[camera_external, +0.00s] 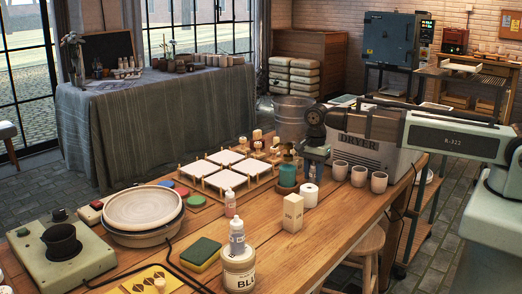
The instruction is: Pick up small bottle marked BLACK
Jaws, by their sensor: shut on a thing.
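My gripper (315,158) points down above the right-middle of the wooden table, just behind the white roll (310,193) and right of the teal cup (288,175). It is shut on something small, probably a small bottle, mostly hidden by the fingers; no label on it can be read. A small bottle with pink contents (230,204) stands near the table's middle. The word BLACK cannot be read on any bottle.
A rack with white square tiles (227,172) lies behind the pink bottle. A cream box (293,213) stands in front of the roll. Several cups (359,176) stand right of my gripper, before the dryer (372,150). A pottery wheel (143,208) is left.

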